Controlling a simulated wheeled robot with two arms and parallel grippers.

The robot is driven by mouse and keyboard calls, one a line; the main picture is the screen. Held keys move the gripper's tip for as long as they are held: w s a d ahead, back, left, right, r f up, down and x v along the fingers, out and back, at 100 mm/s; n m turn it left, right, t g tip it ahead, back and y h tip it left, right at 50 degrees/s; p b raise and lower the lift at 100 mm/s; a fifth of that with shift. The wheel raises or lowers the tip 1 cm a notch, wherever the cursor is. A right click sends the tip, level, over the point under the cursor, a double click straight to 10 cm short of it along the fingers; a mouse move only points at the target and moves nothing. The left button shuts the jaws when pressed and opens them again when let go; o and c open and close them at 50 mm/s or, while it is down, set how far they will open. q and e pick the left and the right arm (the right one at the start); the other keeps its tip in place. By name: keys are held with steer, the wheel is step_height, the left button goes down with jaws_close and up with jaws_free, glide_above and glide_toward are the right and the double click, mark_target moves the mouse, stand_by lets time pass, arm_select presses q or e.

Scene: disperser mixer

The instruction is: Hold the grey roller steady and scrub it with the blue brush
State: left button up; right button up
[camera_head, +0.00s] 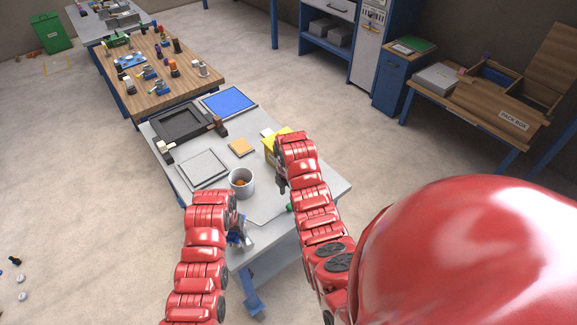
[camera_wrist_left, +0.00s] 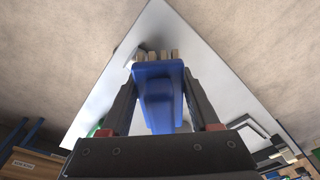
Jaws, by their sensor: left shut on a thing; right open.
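The blue brush (camera_wrist_left: 157,80) is between the two dark fingers of my left gripper (camera_wrist_left: 160,105) in the left wrist view, with its pale bristle tufts pointing away from the gripper. In the head view my left gripper (camera_head: 237,228) is low at the near left edge of the grey table, and a bit of blue shows beside it. My right gripper (camera_head: 281,182) is open over the right part of the table, mostly hidden by its red arm. I cannot clearly make out the grey roller in either view.
The grey table (camera_head: 335,183) holds a metal pot (camera_head: 241,182) with something orange inside, a grey flat tray (camera_head: 203,168), a black tray (camera_head: 182,125), a blue panel (camera_head: 229,101) and a yellow box (camera_head: 270,146). A wooden table (camera_head: 140,100) with small items stands beyond.

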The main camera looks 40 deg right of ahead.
mark_target(289, 206)
step_height(289, 206, down, 7)
steer(key=shift+r, duration=0.2)
steer(key=shift+c, duration=0.3)
jaws_close()
stand_by(0.5)
stand_by(0.9)
